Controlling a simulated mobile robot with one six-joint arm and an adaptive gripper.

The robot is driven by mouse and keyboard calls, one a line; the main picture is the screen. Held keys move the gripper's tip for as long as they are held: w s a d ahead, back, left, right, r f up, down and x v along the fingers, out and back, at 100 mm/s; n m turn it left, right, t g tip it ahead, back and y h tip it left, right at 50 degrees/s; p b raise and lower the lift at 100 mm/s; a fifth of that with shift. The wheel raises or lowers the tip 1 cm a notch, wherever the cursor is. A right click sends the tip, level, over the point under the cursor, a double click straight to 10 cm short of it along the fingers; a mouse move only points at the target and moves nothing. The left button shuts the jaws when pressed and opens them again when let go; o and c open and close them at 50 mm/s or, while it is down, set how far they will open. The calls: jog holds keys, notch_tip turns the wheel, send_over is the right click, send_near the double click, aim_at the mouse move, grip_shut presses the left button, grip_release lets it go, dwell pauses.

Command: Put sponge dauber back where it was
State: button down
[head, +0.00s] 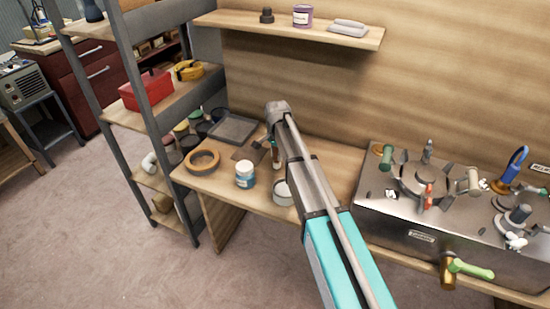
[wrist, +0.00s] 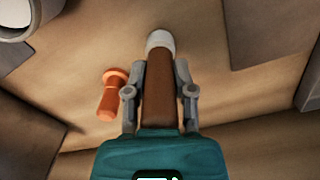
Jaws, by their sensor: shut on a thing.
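The sponge dauber (wrist: 160,85) has a brown handle and a pale rounded head that points to the top of the wrist view. My gripper (wrist: 161,88) is shut on its brown handle, with one finger on each side. In the head view the dauber (head: 277,158) shows as a small brown and pale piece beside my arm, over the wooden bench (head: 222,184). My arm hides much of the gripper there. I cannot tell whether the dauber's head touches the bench.
An orange peg-like piece (wrist: 110,95) is close left of my gripper. On the bench are a tape roll (head: 203,161), a blue-labelled jar (head: 245,175), a white pot (head: 284,193) and a grey tray (head: 233,129). A metal fixture box (head: 425,220) stands right; a shelf (head: 290,28) hangs above.

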jog(key=shift+f, duration=0.1)
dwell(0.3)
jog(key=shift+c, duration=2.2)
grip_release()
notch_tip(320, 180, up, 12)
jog(key=p, duration=1.2)
